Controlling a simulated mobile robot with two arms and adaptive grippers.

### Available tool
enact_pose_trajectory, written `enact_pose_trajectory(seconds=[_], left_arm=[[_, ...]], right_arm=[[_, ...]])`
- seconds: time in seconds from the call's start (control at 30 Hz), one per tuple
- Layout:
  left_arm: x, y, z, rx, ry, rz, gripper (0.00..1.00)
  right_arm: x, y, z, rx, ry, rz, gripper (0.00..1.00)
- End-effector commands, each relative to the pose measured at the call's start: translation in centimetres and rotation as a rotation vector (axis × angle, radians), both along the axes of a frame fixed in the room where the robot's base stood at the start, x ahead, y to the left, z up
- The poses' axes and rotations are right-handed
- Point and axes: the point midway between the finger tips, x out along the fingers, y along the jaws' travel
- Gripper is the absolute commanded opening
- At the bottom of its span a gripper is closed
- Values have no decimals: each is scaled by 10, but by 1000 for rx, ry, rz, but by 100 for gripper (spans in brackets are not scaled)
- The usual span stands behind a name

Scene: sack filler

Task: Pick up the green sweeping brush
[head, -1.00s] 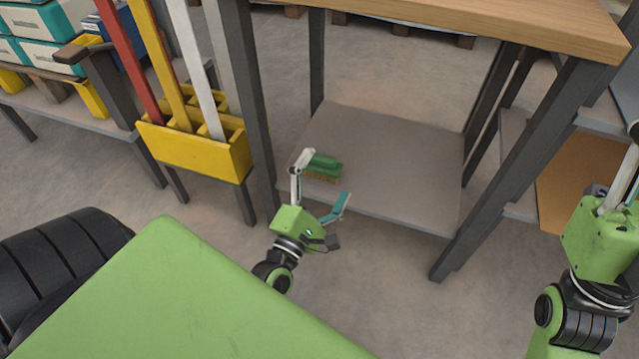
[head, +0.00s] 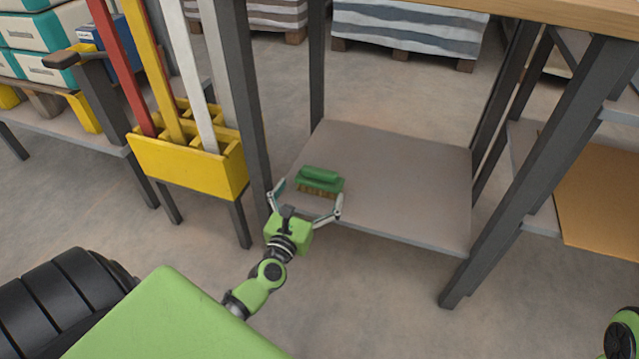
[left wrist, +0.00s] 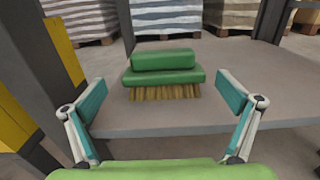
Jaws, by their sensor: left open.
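The green sweeping brush (head: 320,180) sits bristles down on the grey lower shelf (head: 400,190) of the wooden-topped bench, near its front left corner. Its tan bristles and green handle block show in the left wrist view (left wrist: 165,75). My left gripper (head: 308,202) is open at the shelf's front edge, its fingers spread to either side of the brush's near side. In the left wrist view the fingertips (left wrist: 172,100) stand apart with the brush centred beyond them, not touching it. My right gripper is out of view; only part of my right arm shows at the lower right.
A dark bench leg (head: 246,100) stands just left of the gripper. A yellow holder (head: 190,165) with several long handles is left of it. Another dark leg (head: 530,180) bounds the shelf on the right. The rest of the shelf is clear.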

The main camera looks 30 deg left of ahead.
Motion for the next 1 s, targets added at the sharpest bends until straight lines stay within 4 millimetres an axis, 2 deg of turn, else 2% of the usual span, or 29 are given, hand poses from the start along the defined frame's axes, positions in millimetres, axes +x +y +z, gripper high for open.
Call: enact_pose_trajectory(seconds=[0.17, 0.4, 0.5, 0.77, 0.8, 0.93, 1.0], left_arm=[[11, 1, -2, 0, 0, -1, 100], [45, 7, -6, 0, -2, 1, 100], [54, 8, -6, 0, 0, -1, 100], [56, 9, -6, 1, 1, -1, 100], [56, 9, -6, 1, 1, -1, 95], [56, 9, -5, 1, 1, -1, 61], [56, 9, -5, 1, 1, -1, 59]], right_arm=[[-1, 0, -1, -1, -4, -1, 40], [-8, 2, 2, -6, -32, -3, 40], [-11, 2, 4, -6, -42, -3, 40], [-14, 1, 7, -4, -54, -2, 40], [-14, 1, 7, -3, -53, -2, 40], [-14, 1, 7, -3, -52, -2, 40], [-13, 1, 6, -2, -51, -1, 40]])
